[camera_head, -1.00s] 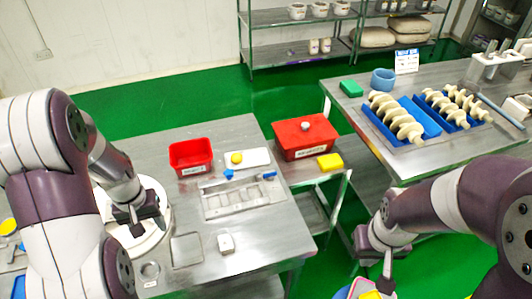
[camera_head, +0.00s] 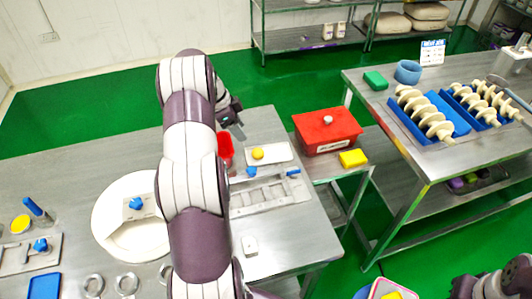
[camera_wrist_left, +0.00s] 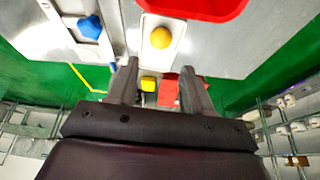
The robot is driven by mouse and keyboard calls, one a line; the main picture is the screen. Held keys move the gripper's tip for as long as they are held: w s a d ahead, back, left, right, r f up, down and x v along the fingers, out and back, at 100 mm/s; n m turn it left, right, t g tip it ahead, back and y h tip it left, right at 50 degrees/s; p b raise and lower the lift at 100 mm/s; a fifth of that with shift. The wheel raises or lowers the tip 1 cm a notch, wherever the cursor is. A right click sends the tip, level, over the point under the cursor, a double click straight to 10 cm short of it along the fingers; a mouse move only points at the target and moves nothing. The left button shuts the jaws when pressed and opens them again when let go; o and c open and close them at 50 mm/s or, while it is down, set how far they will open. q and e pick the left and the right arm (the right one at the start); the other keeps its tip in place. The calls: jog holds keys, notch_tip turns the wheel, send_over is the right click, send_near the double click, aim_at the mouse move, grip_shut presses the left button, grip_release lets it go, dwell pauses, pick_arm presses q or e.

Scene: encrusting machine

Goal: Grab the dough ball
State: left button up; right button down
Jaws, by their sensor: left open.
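The dough ball is a small orange-yellow ball (camera_head: 257,154) on a white rectangular tray (camera_head: 281,150) at the table's far right part. It also shows in the left wrist view (camera_wrist_left: 161,37), at the upper middle beyond the fingertips. My left gripper (camera_head: 239,131) is above the table, just left of the tray and beside the red bin. In the left wrist view its two fingers (camera_wrist_left: 160,70) are apart, with nothing between them. My left arm hides part of the red bin and table. My right arm shows only at the lower right corner, its fingers unseen.
The open red bin (camera_head: 225,149) stands just left of the tray. A metal fixture (camera_head: 265,192) with blue knobs lies in front of it. A lidded red box (camera_head: 326,131) and a yellow block (camera_head: 353,158) are on the side stand. A round white machine plate (camera_head: 112,215) is at left.

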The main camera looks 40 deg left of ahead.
aim_at(256, 150)
pick_arm(q)
jog(key=b+x, duration=0.5)
jog(key=x, duration=0.2)
jog(key=shift+s+a, duration=0.1)
jog(key=shift+a, duration=0.1)
jog(key=shift+d+f, duration=0.2)
jog(key=shift+f, duration=0.25)
jog(key=x, duration=0.2)
jog(key=b+x, duration=0.1)
jog(key=x, duration=0.1)
jog(key=shift+w+d+f, duration=0.15)
jog(key=shift+w+d, duration=0.05)
jog(key=shift+w, duration=0.3)
jog(key=shift+s, duration=0.1)
jog(key=c, duration=0.7)
